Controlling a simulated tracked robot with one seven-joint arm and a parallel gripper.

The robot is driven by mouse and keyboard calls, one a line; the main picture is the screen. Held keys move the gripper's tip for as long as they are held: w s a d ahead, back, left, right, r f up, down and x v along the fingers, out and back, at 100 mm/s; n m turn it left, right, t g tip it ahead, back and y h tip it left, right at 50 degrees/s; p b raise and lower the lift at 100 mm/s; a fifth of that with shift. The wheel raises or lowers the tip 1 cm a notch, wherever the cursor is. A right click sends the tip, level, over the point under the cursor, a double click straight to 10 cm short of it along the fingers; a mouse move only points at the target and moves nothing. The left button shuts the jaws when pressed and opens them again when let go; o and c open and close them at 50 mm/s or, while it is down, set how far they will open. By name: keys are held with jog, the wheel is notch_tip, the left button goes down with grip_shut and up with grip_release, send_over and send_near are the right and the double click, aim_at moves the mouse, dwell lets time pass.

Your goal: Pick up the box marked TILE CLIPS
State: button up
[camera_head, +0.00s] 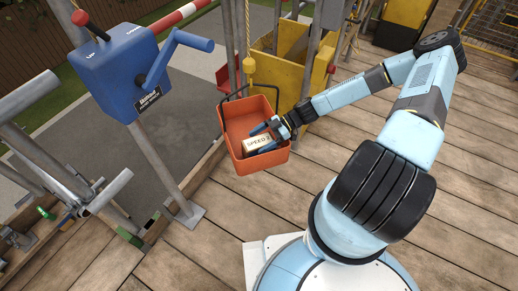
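A small pale box (256,143) lies tilted inside an orange bin (229,113). Its dark lettering looks like "SPEED" and a further character. I see no box that reads TILE CLIPS. My gripper (264,138) reaches into the bin from the right, at the box's right end. Its two blue fingers are spread apart, one near the box's upper edge and one by its lower right side. I cannot tell whether they touch or grip the box. The box's far right end is partly hidden by my gripper.
A blue winch box (118,70) with a crank stands on a post at left. A yellow container (290,70) stands behind the bin. Metal tubes (30,150) and a rail lie at far left. The plank deck (470,190) is clear at right.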

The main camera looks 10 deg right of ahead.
grip_shut()
dwell(0.7)
